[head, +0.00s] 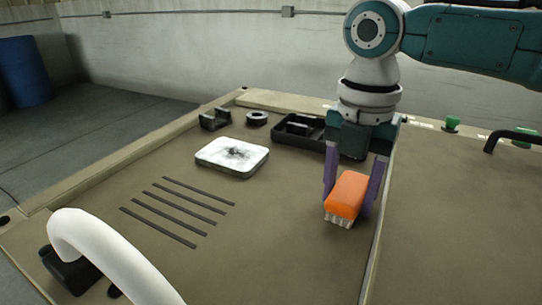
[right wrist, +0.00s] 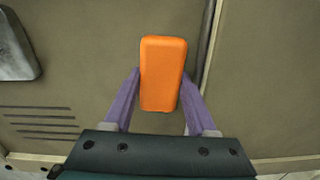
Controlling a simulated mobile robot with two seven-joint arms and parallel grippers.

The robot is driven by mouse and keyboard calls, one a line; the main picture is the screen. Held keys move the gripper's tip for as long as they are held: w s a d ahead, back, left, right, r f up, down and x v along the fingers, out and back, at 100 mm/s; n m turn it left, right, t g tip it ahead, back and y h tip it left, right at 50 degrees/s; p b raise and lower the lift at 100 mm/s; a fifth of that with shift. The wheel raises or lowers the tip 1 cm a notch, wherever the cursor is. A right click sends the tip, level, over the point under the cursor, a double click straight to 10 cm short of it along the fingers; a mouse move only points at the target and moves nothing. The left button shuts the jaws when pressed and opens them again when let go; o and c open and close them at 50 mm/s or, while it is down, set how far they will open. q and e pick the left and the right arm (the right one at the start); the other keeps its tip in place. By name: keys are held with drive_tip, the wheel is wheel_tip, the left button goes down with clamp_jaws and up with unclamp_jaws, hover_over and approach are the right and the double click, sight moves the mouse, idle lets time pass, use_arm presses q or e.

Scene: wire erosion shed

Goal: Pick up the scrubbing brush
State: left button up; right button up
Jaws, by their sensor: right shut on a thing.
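The scrubbing brush (head: 346,194) has an orange block back and pale bristles pointing down. It is on the right half of the near worktop panel, beside a seam. In the right wrist view the brush (right wrist: 163,73) stands lengthwise between two purple fingers. My right gripper (head: 352,190) reaches down from above and is shut on the brush's sides. The bristles are at or just above the worktop; I cannot tell whether they touch it. My left gripper is not in view.
A white-topped block (head: 232,156) and several dark slots (head: 178,212) lie left of the brush. A black tray (head: 290,134), a dark ring (head: 257,118) and a dark block (head: 214,119) are behind. A white curved tube (head: 112,255) rises at front left. The worktop around the brush is clear.

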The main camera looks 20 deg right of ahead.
sight(349, 189)
drive_tip(key=shift+c, duration=1.3)
drive_tip(key=shift+r, duration=0.1)
wheel_tip(349, 189, up, 20)
drive_tip(key=p, duration=0.3)
drive_tip(key=shift+p, duration=0.3)
